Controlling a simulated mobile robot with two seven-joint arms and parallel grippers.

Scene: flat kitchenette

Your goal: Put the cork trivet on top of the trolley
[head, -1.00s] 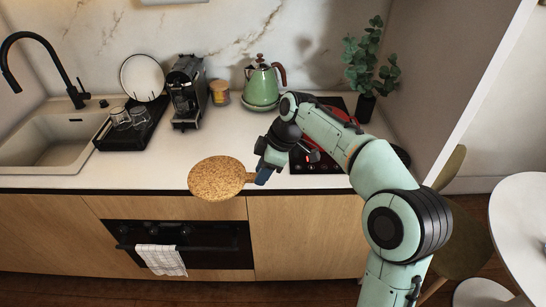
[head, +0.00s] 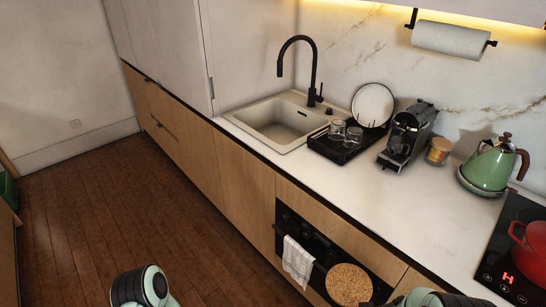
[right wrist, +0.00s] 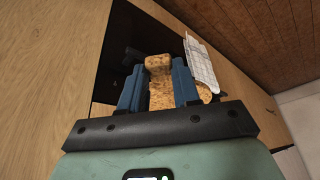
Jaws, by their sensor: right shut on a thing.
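The cork trivet (head: 348,284) is a round, speckled tan disc at the bottom of the head view, in front of the oven and beside its towel. In the right wrist view, my right gripper (right wrist: 158,84) has its blue fingers shut on the trivet (right wrist: 161,97). In the head view the hand itself is mostly cut off by the bottom edge. A part of my left arm shows at the bottom left; its gripper is out of the frame. I cannot make out a trolley for certain in either view.
The counter holds a sink (head: 281,120), a black tray with glasses (head: 343,145), a coffee machine (head: 405,135), a green kettle (head: 489,166) and a red pot (head: 531,250) on the hob. A towel (head: 297,262) hangs on the oven. Wooden floor (head: 110,210) is clear at left.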

